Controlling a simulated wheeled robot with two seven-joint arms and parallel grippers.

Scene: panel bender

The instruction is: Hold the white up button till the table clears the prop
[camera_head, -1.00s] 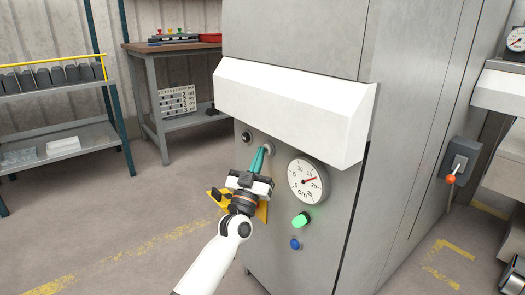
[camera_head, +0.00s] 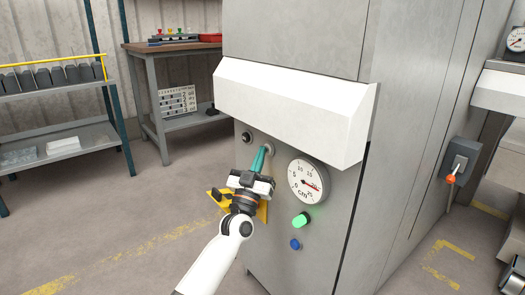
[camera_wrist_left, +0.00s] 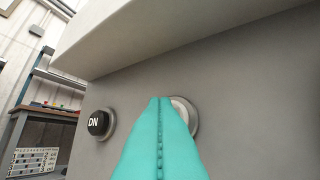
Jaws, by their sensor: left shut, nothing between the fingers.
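The white button (camera_wrist_left: 191,112) is on the grey machine front, mostly hidden behind the teal fingertips of my left gripper (camera_wrist_left: 165,105) in the left wrist view. Its label is not visible. In the head view my left gripper (camera_head: 264,150) is shut and empty, its tips at the button and seemingly touching it. The black DN button (camera_wrist_left: 98,124) is to its left. The round cm gauge (camera_head: 307,181) has its red needle pointing right and slightly down, near the 20 mark. I cannot make out the machine's table or the prop. My right gripper is out of view.
A lit green button (camera_head: 301,220) and a blue button (camera_head: 295,244) sit below the gauge. A white hood (camera_head: 290,110) juts out above the panel. A yellow part (camera_head: 262,211) shows behind my wrist. A workbench (camera_head: 165,46) stands behind; floor is clear at left.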

